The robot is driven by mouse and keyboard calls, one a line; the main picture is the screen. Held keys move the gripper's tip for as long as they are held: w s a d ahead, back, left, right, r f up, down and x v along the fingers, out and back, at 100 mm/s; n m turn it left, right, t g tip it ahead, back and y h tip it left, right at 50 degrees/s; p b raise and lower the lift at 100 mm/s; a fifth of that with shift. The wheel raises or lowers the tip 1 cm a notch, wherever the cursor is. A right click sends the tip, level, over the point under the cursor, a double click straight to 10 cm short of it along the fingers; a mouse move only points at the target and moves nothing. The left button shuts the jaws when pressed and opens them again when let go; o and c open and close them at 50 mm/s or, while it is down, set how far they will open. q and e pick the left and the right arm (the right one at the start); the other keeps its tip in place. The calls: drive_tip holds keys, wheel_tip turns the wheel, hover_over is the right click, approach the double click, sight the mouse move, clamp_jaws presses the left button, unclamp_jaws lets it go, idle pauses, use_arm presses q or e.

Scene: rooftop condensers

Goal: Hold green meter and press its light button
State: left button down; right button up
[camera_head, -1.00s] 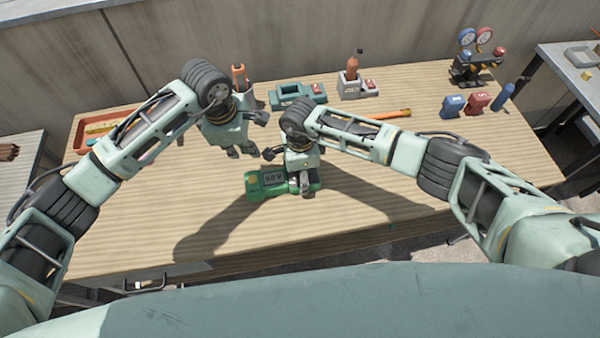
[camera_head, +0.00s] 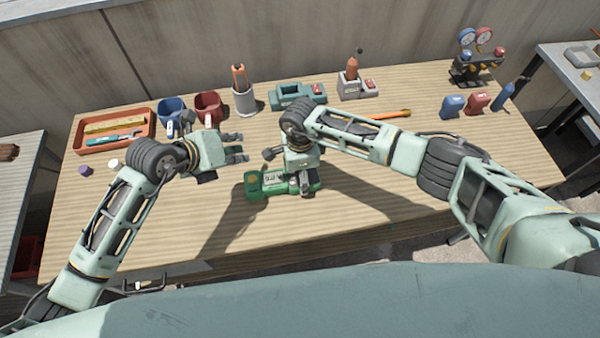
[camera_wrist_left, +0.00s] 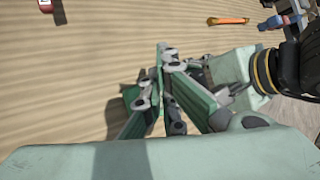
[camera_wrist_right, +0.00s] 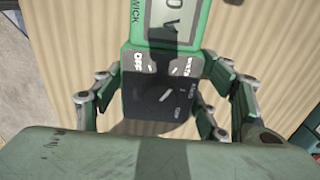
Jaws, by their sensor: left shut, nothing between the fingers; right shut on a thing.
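The green meter (camera_head: 256,189) stands or lies low over the middle front of the table; its exact height is unclear. The right wrist view shows the meter's dark dial face (camera_wrist_right: 150,96), small white buttons (camera_wrist_right: 187,66) and a screen (camera_wrist_right: 168,18). My right gripper (camera_head: 303,186) is shut on the meter's dial end, one finger on each side. My left gripper (camera_head: 243,148) is shut and empty, above and left of the meter, apart from it. Its closed fingertips (camera_wrist_left: 162,55) show in the left wrist view.
An orange tray of tools (camera_head: 80,142), blue cup (camera_head: 170,106), red cup (camera_head: 208,104) and grey holder (camera_head: 244,100) stand at back left. A green case (camera_head: 298,92), gauges (camera_head: 475,65) and small bottles (camera_head: 452,105) line the back.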

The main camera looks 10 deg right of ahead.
use_arm(q)
hover_over(245, 175)
drive_tip(key=shift+w+f, duration=0.1)
drive_tip(key=shift+f, duration=3.75)
drive_tip(key=shift+f, duration=0.15)
drive_tip(key=shift+f, duration=0.3)
drive_tip(key=shift+r, duration=0.45)
wheel_tip(245, 175, up, 6)
